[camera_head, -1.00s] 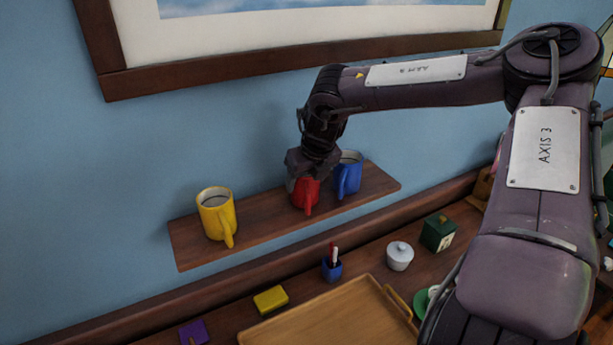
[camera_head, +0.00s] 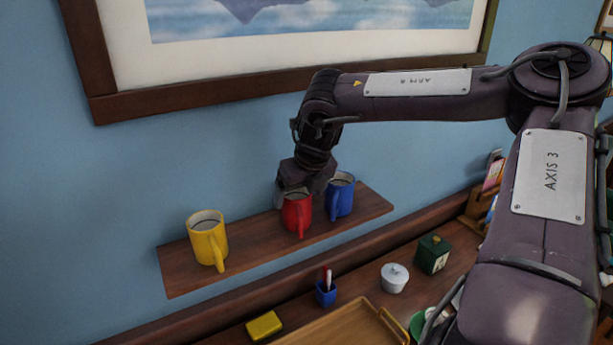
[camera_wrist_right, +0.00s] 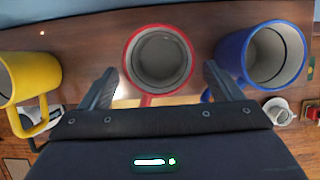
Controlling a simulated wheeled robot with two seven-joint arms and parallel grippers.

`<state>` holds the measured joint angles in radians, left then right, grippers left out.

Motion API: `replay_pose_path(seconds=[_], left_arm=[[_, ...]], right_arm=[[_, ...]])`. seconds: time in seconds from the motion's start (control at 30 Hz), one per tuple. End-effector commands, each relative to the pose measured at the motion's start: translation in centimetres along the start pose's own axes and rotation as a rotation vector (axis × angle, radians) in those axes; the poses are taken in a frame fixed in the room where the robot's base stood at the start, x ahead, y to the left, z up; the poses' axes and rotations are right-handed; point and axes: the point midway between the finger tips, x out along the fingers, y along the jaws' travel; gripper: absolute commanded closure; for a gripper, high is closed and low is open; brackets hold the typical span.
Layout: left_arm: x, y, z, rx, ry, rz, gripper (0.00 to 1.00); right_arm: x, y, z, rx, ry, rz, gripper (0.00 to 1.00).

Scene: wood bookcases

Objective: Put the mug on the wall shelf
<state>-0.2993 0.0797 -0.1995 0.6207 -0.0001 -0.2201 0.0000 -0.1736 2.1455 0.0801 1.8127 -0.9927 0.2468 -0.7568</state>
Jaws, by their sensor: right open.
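A red mug (camera_head: 298,212) stands upright on the wooden wall shelf (camera_head: 262,242), between a yellow mug (camera_head: 207,243) on the left and a blue mug (camera_head: 340,197) on the right. My right gripper (camera_head: 298,191) is just above the red mug and hides part of its rim. In the right wrist view the gripper (camera_wrist_right: 158,85) is open, with one finger on each side of the red mug (camera_wrist_right: 158,60) and gaps between. The right finger is close to the blue mug (camera_wrist_right: 262,55). The yellow mug (camera_wrist_right: 30,80) is farther left. My left gripper is not in view.
A framed picture (camera_head: 290,75) hangs on the blue wall above the shelf. Bare shelf lies between the yellow and red mugs.

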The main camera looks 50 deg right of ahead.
Motion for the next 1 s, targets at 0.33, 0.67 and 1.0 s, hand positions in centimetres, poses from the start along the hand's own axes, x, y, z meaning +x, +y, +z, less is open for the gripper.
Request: replay_pose_path(seconds=[0.33, 0.67, 1.0], left_arm=[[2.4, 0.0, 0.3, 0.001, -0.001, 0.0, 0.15], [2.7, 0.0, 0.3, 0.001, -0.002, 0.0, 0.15], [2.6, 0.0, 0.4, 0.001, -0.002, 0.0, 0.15]], right_arm=[[-6.8, 0.0, 0.1, 0.0, -0.005, -0.002, 0.14], [-8.7, 0.0, 0.0, -0.001, 0.0, 0.0, 0.14], [-8.7, 0.0, 0.0, 0.0, 0.0, 0.0, 0.14]])
